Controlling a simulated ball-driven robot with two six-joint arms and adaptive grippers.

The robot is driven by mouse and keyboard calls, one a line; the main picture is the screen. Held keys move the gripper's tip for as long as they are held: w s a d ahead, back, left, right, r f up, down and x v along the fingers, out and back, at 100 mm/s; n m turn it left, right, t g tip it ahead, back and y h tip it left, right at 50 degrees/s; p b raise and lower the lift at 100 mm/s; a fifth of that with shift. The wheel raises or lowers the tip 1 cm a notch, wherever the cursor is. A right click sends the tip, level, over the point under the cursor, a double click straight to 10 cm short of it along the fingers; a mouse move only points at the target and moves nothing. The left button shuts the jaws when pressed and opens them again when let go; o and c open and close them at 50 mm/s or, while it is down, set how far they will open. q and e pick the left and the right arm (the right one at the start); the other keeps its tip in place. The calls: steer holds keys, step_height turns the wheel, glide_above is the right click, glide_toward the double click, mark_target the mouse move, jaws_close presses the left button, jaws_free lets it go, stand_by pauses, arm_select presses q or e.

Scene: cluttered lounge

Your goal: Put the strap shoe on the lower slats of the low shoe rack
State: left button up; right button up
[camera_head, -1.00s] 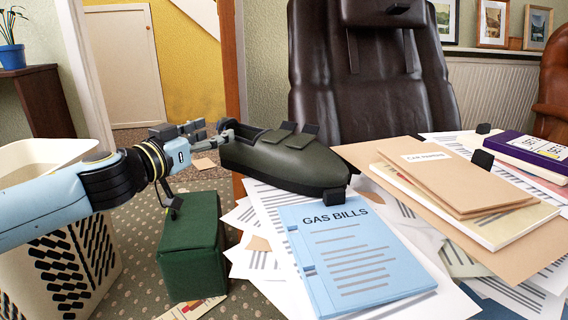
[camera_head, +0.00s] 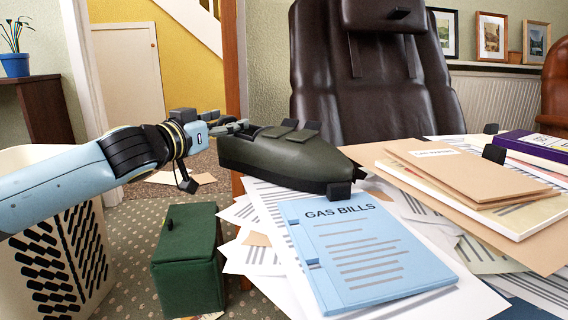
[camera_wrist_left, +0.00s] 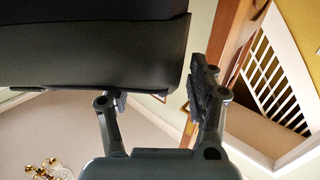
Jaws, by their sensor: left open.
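The strap shoe (camera_head: 290,155), dark olive green with flap-like straps on top, lies on the paper pile, toe to the right. My left gripper (camera_head: 238,127) is open at the shoe's left, heel end. In the left wrist view the shoe (camera_wrist_left: 85,55) fills the upper left as a large dark shape, and the gripper (camera_wrist_left: 158,92) has its fingers spread at the shoe's edge, one finger partly behind it. I cannot tell whether they touch it. The shoe rack cannot be made out. My right gripper is not in view.
Loose papers, a blue "GAS BILLS" folder (camera_head: 365,250) and tan folders (camera_head: 465,175) crowd the surface under and right of the shoe. A brown leather chair (camera_head: 375,80) stands behind. A green box (camera_head: 188,262) and a cream basket (camera_head: 25,275) stand at the left.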

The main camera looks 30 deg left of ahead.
arm_select(q)
jaws_close()
stand_by(0.3)
stand_by(0.3)
